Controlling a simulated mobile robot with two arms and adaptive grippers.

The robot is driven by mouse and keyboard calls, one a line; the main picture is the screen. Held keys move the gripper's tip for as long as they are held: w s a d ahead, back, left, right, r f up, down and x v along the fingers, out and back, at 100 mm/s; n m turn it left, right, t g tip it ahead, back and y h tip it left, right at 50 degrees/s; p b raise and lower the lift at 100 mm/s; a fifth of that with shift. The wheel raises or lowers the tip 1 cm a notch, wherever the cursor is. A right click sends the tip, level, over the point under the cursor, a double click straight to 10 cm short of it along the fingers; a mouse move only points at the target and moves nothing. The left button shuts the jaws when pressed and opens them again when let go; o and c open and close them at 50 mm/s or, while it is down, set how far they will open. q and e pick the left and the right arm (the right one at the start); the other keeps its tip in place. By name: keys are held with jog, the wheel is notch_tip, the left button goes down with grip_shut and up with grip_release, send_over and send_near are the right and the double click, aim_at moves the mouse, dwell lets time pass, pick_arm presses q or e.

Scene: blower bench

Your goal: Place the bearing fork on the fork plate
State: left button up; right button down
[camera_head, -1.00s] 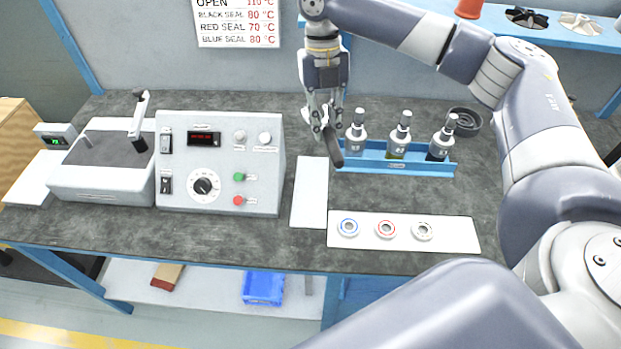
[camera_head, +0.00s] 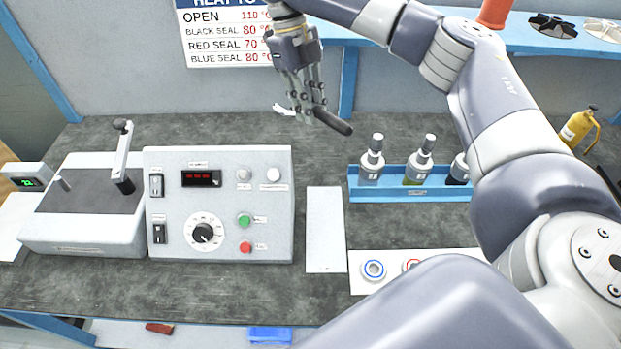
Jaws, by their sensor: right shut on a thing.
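The bearing fork (camera_head: 333,122) is in my right gripper (camera_head: 310,108). Its dark handle sticks out to the right and slightly down, and a pale end shows left of the fingers. The gripper is shut on it, in front of the wall over the back of the bench. The fork plate (camera_head: 325,230) looks to be the bare white rectangular plate right of the control box. The fork is above the plate's far end in the picture, apart from it. My left gripper is not in view.
The grey control box (camera_head: 218,238) and the heater with a lever (camera_head: 85,225) stand left of the plate. A blue rack (camera_head: 410,194) with bottles stands right. A white plate (camera_head: 358,284) with ringed seals, partly hidden by my arm, lies in front of it.

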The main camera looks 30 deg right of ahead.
jog(key=b, duration=0.1)
send_over(311, 185)
notch_tip(311, 185, down, 6)
jog(key=f, duration=0.3)
jog(key=f+b, duration=0.1)
jog(key=f, duration=0.2)
jog(key=w+f, duration=0.1)
jog(key=f, duration=0.3)
jog(key=shift+w+b, duration=0.1)
jog(key=shift+b, duration=0.3)
jog(key=shift+f, duration=0.2)
notch_tip(311, 185, down, 5)
jog(key=shift+a+r, duration=0.1)
jog(key=shift+f, duration=0.55)
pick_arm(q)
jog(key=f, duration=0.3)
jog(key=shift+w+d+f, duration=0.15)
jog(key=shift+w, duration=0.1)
pick_arm(e)
jog(key=c, duration=1.5)
grip_release()
